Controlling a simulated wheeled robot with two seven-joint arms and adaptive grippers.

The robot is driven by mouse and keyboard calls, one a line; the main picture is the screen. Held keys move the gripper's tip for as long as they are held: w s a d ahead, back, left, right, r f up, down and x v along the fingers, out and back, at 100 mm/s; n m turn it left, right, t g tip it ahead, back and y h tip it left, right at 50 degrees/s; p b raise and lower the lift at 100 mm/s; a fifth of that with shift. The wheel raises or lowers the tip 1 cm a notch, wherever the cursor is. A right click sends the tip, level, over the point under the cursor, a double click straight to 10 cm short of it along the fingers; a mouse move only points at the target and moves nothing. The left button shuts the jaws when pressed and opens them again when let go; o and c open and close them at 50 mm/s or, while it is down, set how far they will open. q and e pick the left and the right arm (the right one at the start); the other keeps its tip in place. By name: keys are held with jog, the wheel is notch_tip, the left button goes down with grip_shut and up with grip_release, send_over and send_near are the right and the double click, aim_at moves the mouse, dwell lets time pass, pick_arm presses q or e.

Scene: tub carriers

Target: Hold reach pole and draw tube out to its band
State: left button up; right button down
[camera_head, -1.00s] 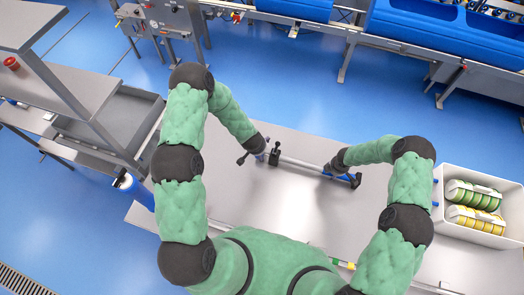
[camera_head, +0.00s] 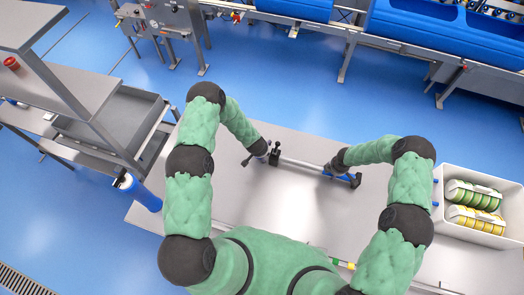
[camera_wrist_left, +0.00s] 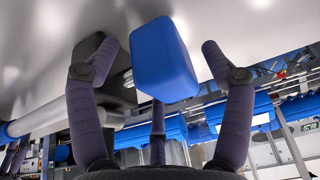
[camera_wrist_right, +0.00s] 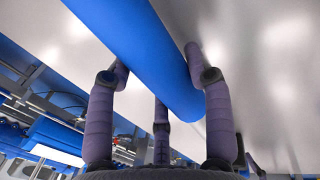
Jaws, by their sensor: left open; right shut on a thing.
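The reach pole lies across the bench, with a pale grey tube (camera_head: 300,164) in the middle and a blue part at the right. Dark brackets sit near both ends. My right gripper (camera_head: 343,168) is shut on the blue section (camera_wrist_right: 140,40), which passes between its fingers in the right wrist view. My left gripper (camera_head: 260,156) is open at the pole's left end. In the left wrist view a blue end piece (camera_wrist_left: 164,62) stands between its spread fingers, with a dark bracket (camera_wrist_left: 110,75) and the grey tube (camera_wrist_left: 50,117) behind. No band on the tube can be made out.
A white crate (camera_head: 478,238) with green and yellow banded items stands at the bench's right. A blue cylinder (camera_head: 146,196) is at the left edge. A banded rod (camera_head: 338,263) lies near the front. The bench middle (camera_head: 280,210) is clear.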

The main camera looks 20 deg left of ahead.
pick_arm(q)
jog(key=shift+c, duration=0.2)
grip_shut()
jog(key=a, duration=2)
jog(key=shift+w+a, duration=0.1)
jog(key=shift+a, duration=0.1)
jog(key=shift+o, duration=0.2)
grip_release()
jog(key=shift+r, duration=0.1)
jog(key=v, duration=1.2)
